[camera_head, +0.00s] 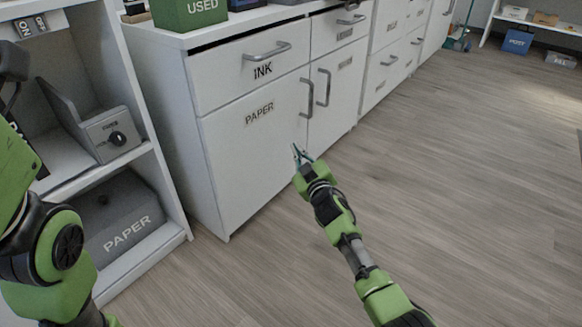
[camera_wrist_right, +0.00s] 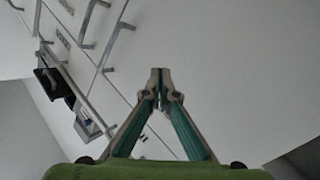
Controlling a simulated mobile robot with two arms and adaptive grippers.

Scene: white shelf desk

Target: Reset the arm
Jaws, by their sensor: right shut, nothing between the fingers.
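My right arm reaches in from the bottom right of the head view, green and black. Its gripper (camera_head: 302,155) is in front of the white cabinet, near the lower door marked PAPER. In the right wrist view the right gripper's fingertips (camera_wrist_right: 160,74) meet, and nothing is between them. My left arm shows at the left edge of the head view, bent close to the camera. Its gripper is not in the picture.
The white cabinet (camera_head: 235,165) has an INK drawer (camera_head: 225,78) and a PAPER door, all closed. A white shelf (camera_head: 150,247) at left holds a grey PAPER box (camera_head: 115,210). A green USED box (camera_head: 185,14) stands on the cabinet top. The wooden floor (camera_head: 470,170) at right is clear.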

